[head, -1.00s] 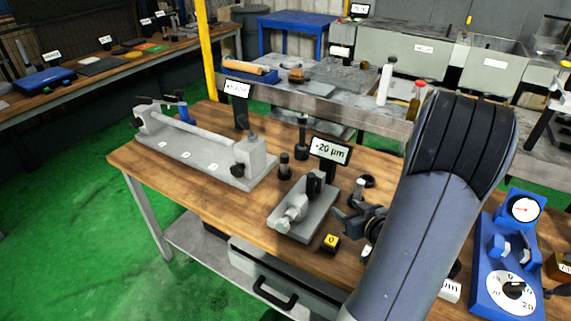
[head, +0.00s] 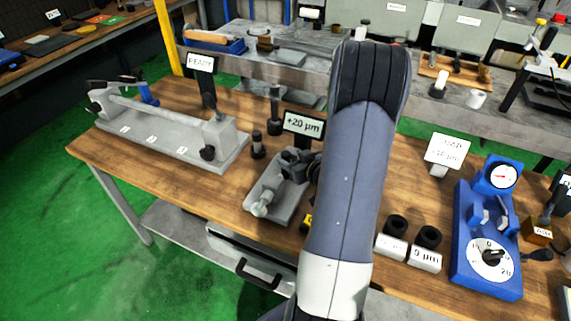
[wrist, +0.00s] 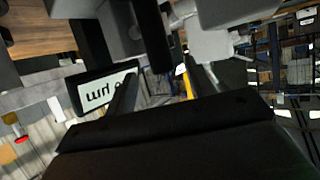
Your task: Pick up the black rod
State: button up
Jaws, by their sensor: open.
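A grey fixture block (head: 285,205) sits on the wooden bench, with dark parts on its far end. In the wrist view a black rod (wrist: 155,38) stands out against grey blocks, ahead of and between my fingertips. My gripper (wrist: 163,80) is open, its two dark fingers pointing toward the rod; I cannot tell whether they touch it. In the head view only a dark bit of my gripper (head: 313,165) shows beside the fixture. My arm hides the rest, and I cannot pick out the rod clearly there.
A "+20 µm" display (head: 303,125) stands just behind the fixture. Black posts (head: 257,145) stand to its left, near a long grey centre bench (head: 170,145). Black-topped blocks (head: 425,252) and a blue dial gauge (head: 485,240) stand right of my arm.

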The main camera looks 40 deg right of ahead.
aim_at(288, 156)
jog(key=x, duration=0.4)
jog(key=shift+w+a+r+p, duration=0.1)
jog(key=shift+a+r+p, duration=0.05)
jog(key=shift+p, duration=0.25)
jog(key=shift+c, duration=0.2)
grip_shut()
jog(key=shift+r, duration=0.1)
